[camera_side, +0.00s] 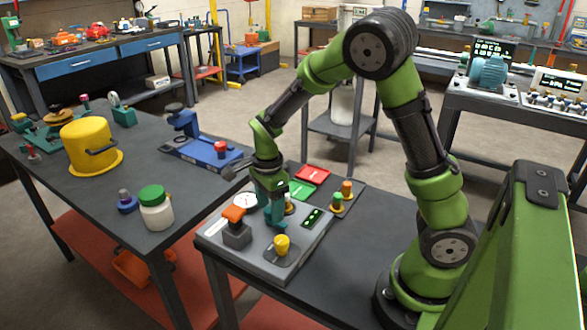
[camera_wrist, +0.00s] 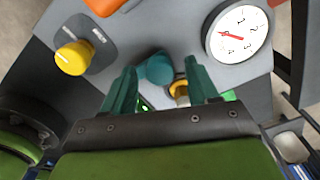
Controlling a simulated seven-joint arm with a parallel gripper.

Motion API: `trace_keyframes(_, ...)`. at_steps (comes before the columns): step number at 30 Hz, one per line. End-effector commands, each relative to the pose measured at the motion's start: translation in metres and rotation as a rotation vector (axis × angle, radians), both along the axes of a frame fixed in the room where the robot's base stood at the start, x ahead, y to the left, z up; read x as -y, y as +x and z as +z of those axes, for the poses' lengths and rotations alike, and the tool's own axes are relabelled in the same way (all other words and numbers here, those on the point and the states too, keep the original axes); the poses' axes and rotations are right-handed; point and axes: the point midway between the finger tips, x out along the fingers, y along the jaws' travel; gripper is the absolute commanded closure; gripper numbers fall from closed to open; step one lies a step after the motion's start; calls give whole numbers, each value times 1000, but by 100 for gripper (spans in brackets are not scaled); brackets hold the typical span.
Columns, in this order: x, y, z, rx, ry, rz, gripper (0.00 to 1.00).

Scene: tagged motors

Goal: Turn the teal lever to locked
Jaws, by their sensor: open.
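The teal lever (camera_wrist: 155,70) shows in the wrist view as a rounded teal grip on the grey control panel (camera_wrist: 200,60). My gripper (camera_wrist: 160,66) is open, with one teal finger on each side of the lever. I cannot tell whether either finger touches it. In the side view my gripper (camera_side: 276,226) points down low over the panel (camera_side: 232,258). There the lever merges with the teal fingers and is mostly hidden. No locked marking is readable.
On the panel are a yellow knob (camera_side: 282,244), an orange-topped switch (camera_side: 235,216) and a round dial (camera_wrist: 243,33). Red (camera_side: 312,174) and green plates lie behind the gripper. Bare tabletop lies right of the panel.

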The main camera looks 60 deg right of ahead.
Motion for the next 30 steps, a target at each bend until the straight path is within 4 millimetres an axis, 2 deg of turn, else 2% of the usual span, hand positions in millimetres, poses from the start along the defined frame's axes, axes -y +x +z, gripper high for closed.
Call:
trace_keyframes(5,0,0,0,0,0,0,43)
trace_keyframes(15,0,0,0,-1,0,1,95)
trace_keyframes(16,0,0,0,-1,0,1,97)
trace_keyframes(23,0,0,1,-1,0,22,97)
trace_keyframes(30,0,0,1,0,1,133,97)
